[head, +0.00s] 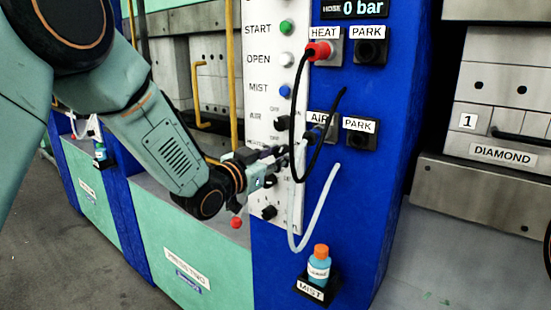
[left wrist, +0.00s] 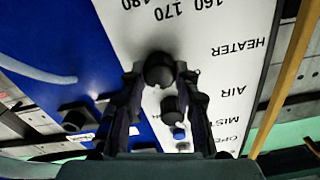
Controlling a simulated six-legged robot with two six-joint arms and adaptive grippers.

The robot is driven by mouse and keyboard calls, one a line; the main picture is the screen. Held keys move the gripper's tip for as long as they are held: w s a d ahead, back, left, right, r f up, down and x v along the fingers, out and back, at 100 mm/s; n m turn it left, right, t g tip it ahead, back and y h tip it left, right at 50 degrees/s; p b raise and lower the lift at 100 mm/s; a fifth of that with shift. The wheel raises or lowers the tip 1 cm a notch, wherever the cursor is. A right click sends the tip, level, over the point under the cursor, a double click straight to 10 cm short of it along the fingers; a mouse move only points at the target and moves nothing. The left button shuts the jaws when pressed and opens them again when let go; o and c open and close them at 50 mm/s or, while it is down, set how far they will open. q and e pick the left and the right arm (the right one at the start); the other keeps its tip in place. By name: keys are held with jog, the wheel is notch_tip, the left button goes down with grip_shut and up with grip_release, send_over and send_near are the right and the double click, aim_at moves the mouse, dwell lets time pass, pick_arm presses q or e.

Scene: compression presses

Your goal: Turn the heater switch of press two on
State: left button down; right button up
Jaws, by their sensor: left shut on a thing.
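The white control panel (head: 262,60) of the blue press column carries a vertical row of buttons and knobs. In the left wrist view, where the panel appears upside down, the black heater switch (left wrist: 159,70) is a round knob in line with the HEATER label. My left gripper (head: 284,160) is at the panel, its two fingers (left wrist: 159,76) on either side of this knob and shut on it. In the head view the gripper hides the heater switch, and its on or off position cannot be read. My right gripper is not in view.
The air knob (left wrist: 173,108) sits close to the heater switch. A black hose (head: 293,125) and a pale hose (head: 291,225) hang close by my gripper. A temperature dial (head: 268,212) is below. A blue mist bottle (head: 318,270) stands on a small shelf.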

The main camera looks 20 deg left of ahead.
pick_arm(q)
jog(key=shift+w+r+m, duration=0.1)
jog(key=shift+r+m, duration=0.2)
jog(key=c, duration=1.4)
grip_release()
jog(key=o, duration=0.4)
jog(key=shift+w+f, duration=0.1)
jog(key=shift+f, duration=0.15)
jog(key=v, duration=1.2)
